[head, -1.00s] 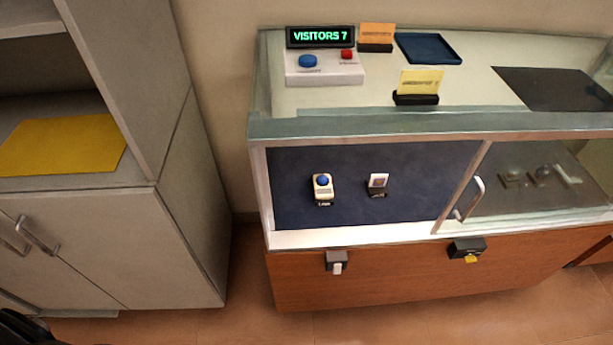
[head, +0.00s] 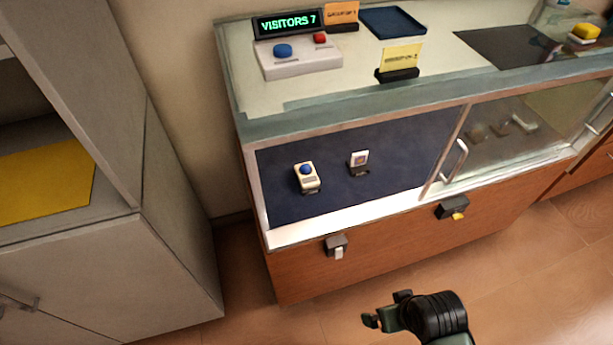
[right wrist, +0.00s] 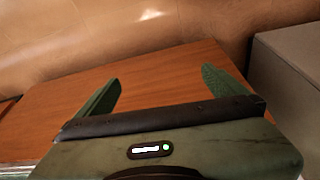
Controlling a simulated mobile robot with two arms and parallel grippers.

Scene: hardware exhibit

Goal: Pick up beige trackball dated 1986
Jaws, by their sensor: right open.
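The beige trackball (head: 307,178) with a blue ball stands on the dark blue floor of the display case's left section, in the head view. A small label lies at its front edge; its date is too small to read. My right gripper (head: 386,308) is open and empty, low in front of the case and apart from the trackball. In the right wrist view its two green fingers (right wrist: 160,75) are spread in front of a brown wood panel (right wrist: 165,95); the trackball does not show there. My left gripper is out of view.
A small card exhibit (head: 359,161) stands right of the trackball. A door handle (head: 455,160) rises by the section's right edge. Black fittings (head: 336,246) and (head: 453,208) stick out from the wood front. A grey cabinet (head: 160,240) stands left. Floor in front is clear.

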